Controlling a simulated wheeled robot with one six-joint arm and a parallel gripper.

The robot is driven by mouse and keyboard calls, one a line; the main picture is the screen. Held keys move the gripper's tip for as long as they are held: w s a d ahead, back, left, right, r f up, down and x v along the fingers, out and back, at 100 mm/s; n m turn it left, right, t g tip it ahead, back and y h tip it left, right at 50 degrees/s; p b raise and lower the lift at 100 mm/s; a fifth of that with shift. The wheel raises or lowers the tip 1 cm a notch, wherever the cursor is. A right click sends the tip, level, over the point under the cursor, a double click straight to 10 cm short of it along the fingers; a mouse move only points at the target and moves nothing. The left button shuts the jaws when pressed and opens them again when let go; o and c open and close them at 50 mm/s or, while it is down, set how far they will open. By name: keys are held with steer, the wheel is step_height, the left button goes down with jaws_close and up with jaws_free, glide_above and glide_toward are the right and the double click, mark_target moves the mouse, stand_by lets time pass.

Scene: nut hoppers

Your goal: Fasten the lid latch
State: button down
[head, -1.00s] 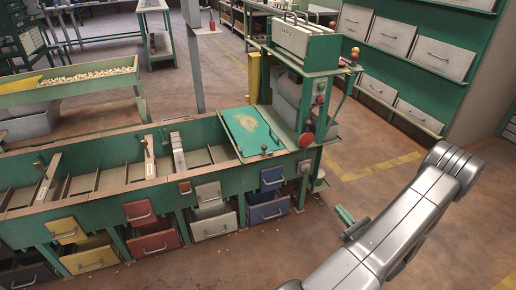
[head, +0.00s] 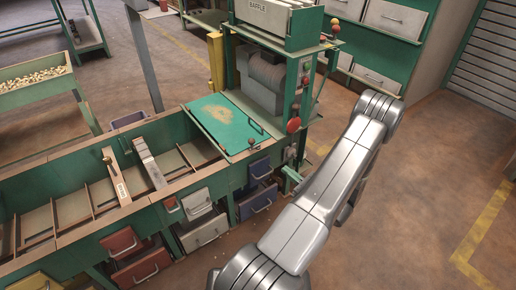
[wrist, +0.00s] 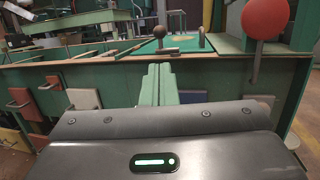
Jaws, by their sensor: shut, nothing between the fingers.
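Whether the latch is engaged I cannot tell. My gripper (head: 289,174) has green fingers, seen pressed together and empty in the wrist view (wrist: 158,72). It is in front of the hopper's right end, apart from the knob.
A red ball on a lever (wrist: 266,18) stands close at the right in the wrist view. The baffle machine (head: 272,70) rises behind the lid. Coloured drawers (head: 258,200) stick out below the hopper. The floor at the right is clear.

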mark_target(254, 143)
steer(key=shift+w+a, duration=0.1)
steer(key=b+x, duration=0.2)
steer(key=x, duration=1.2)
